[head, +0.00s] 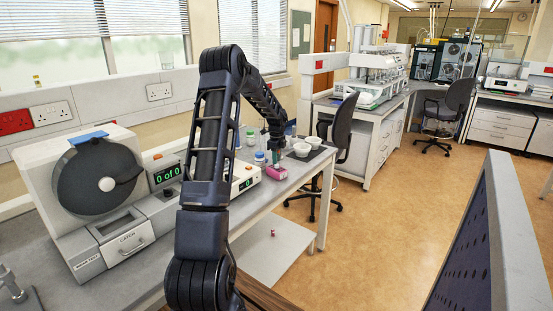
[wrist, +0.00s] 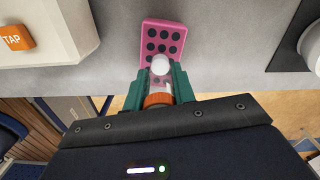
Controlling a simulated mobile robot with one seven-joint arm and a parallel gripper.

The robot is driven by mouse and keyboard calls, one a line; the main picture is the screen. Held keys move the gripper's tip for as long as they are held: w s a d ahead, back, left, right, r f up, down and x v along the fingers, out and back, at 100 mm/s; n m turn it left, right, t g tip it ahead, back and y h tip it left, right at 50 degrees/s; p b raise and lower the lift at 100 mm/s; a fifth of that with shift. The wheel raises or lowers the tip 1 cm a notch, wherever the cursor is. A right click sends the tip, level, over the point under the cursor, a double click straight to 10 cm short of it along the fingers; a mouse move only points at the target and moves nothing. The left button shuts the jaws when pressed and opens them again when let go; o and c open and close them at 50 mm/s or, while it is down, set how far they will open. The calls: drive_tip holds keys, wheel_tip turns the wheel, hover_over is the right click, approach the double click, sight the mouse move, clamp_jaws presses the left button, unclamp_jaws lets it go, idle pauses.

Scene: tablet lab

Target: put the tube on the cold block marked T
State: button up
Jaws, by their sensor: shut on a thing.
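My gripper (wrist: 160,85) is shut on a tube (wrist: 157,86). In the wrist view the tube has a clear body, an orange band or cap nearest my palm and a white rounded far end. The green fingers hold it at both sides. A pink block (wrist: 150,28) with rows of dark holes lies just beyond the tube's tip; the tube's end overlaps its near edge in the picture, and I cannot tell whether they touch. In the head view the pink block (head: 276,173) sits on the bench just below my gripper (head: 275,153). No T mark is legible on it.
A white device (head: 244,178) stands left of the block; its orange TAP button (wrist: 16,38) shows in the wrist view. A blue-capped bottle (head: 260,158) is close by. A large drum tester (head: 98,185) is at left.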

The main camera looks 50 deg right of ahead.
drive_tip(key=shift+f, duration=0.1)
drive_tip(key=o, duration=0.9)
drive_tip(key=shift+o, duration=0.2)
wheel_tip(320, 180, up, 12)
drive_tip(key=shift+f, duration=0.2)
drive_tip(key=shift+r, duration=0.35)
drive_tip(key=shift+w+a, duration=0.1)
